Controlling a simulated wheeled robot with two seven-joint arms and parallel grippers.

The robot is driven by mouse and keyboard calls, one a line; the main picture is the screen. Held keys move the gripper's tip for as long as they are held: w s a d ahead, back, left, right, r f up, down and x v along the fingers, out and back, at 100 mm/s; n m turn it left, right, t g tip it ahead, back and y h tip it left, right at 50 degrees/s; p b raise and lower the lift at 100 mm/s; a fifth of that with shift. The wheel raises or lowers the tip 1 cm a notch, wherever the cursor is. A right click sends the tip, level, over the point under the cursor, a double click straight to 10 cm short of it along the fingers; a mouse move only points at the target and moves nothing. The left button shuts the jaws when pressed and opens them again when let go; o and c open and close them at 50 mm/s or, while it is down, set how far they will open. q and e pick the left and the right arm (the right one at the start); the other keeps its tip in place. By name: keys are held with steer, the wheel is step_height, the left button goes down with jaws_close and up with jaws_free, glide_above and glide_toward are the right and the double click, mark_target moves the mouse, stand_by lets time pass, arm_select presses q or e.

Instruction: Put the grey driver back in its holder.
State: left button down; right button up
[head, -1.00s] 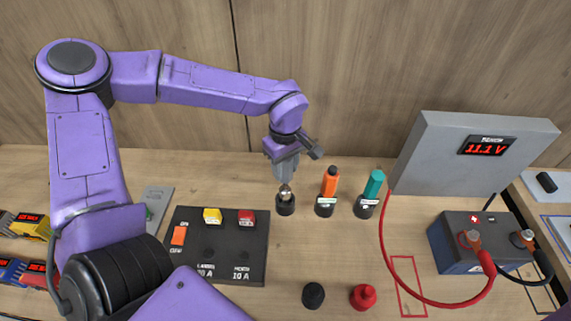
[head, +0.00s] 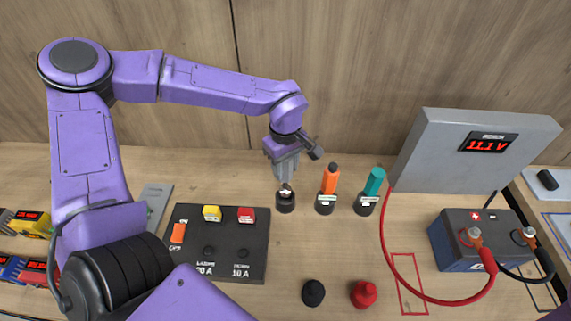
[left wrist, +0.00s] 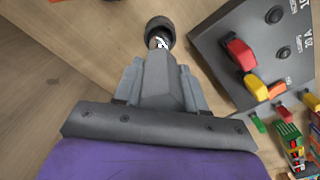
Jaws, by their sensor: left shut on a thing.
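My left gripper (head: 286,168) is shut on the grey driver, directly above the leftmost of three black holders (head: 286,204). The gripper hides most of the driver in the head view. In the left wrist view the grey driver (left wrist: 160,78) appears between the fingers, its lower end at the mouth of the black holder (left wrist: 160,27). How deep it sits in the holder cannot be told. My right gripper is not in view.
An orange driver (head: 330,180) and a teal driver (head: 374,182) stand in holders just to the right. A dark fuse panel (head: 240,262) lies to the left. A black cap (head: 313,293) and a red cap (head: 363,294) are in front. A battery (head: 450,248) with cables is at right.

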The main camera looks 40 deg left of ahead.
mark_target(285, 177)
arm_select(q)
steer(key=shift+f+b, duration=1.1)
steer(key=shift+f, duration=1.2)
steer(key=c, duration=0.6)
jaws_free()
steer(key=shift+o, duration=0.2)
steer(key=shift+r, duration=0.1)
step_height(285, 177, up, 10)
steer(key=shift+r+b, duration=0.2)
steer(key=shift+b, duration=0.7)
